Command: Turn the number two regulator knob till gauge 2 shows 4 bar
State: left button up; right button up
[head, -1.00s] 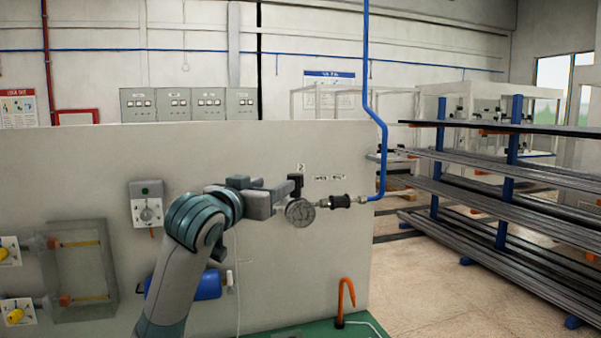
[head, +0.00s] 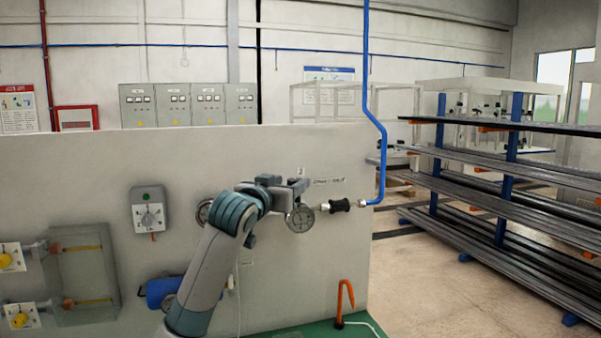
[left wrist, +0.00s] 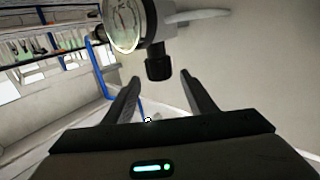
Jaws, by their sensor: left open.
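Gauge 2 (head: 300,218) is a round dial on the grey panel below the label "2" (head: 300,171). It also shows at the top of the left wrist view (left wrist: 126,22); its reading is too small to make out. The black regulator knob (left wrist: 158,66) sits beside the dial. My left gripper (head: 293,188) is at the top of gauge 2 in the head view. In the left wrist view its two fingers (left wrist: 160,82) are apart, with the knob just beyond and between their tips; contact is not seen. My right gripper is out of view.
Another gauge (head: 204,212) is partly hidden behind my left arm. A black fitting (head: 340,205) joins gauge 2 to the blue pipe (head: 381,160). A grey switch box (head: 149,210) and an orange hook (head: 345,300) are nearby. Racks (head: 510,170) stand right.

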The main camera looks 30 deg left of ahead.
pick_arm(q)
jog(key=w, duration=0.2)
jog(key=w+p, duration=0.1)
jog(key=w+a+p, duration=0.1)
jog(key=w, duration=0.1)
jog(key=shift+w+r, duration=0.1)
jog(key=shift+w, duration=0.25)
jog(key=shift+w+a, duration=0.15)
jog(key=shift+w, duration=0.8)
jog(key=c, duration=1)
jog(key=shift+c, duration=0.2)
